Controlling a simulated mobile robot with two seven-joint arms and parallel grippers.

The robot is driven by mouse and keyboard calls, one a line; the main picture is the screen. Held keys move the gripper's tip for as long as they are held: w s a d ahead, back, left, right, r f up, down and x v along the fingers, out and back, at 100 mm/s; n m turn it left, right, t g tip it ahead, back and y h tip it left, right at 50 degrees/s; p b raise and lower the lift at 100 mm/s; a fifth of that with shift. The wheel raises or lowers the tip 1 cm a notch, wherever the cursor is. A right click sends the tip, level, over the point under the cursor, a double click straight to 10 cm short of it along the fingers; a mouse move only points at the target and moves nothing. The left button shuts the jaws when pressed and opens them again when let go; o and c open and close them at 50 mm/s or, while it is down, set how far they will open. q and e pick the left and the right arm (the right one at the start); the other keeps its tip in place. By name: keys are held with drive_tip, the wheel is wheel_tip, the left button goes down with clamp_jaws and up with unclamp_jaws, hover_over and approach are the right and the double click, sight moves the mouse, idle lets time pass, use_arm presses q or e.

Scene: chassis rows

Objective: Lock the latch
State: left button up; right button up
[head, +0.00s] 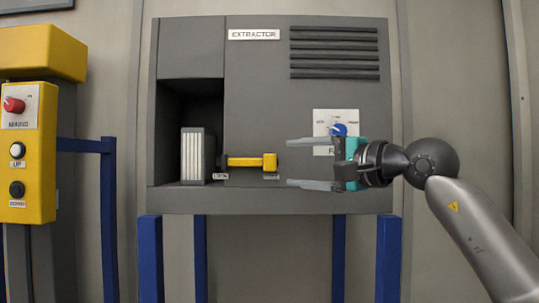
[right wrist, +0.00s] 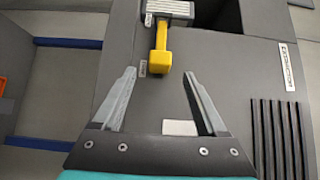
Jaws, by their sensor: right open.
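The yellow latch handle (head: 250,162) lies horizontally on the front of the grey extractor cabinet (head: 270,100). Its left end is at the edge of a dark opening, and its block-shaped end points right. My right gripper (head: 289,164) is open and empty just right of the latch, with one finger above and one below its level. In the right wrist view, the yellow latch (right wrist: 160,58) shows between and just beyond the open fingertips (right wrist: 160,74). The fingers look apart from it. My left gripper is not in view.
A grey ribbed block (head: 193,155) stands in the opening, left of the latch. A blue knob (head: 338,130) on a white plate sits behind my right gripper. A yellow control box (head: 28,150) with a red knob and buttons is at far left. Blue legs (head: 150,255) support the cabinet.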

sight(275, 162)
drive_tip(key=p+x, duration=0.2)
drive_tip(key=x, duration=0.4)
drive_tip(key=shift+a, duration=0.15)
drive_tip(key=shift+p+x, duration=0.45)
drive_tip(key=shift+x, duration=0.45)
drive_tip(key=shift+c, duration=0.2)
clamp_jaws()
drive_tip(key=shift+f, duration=0.1)
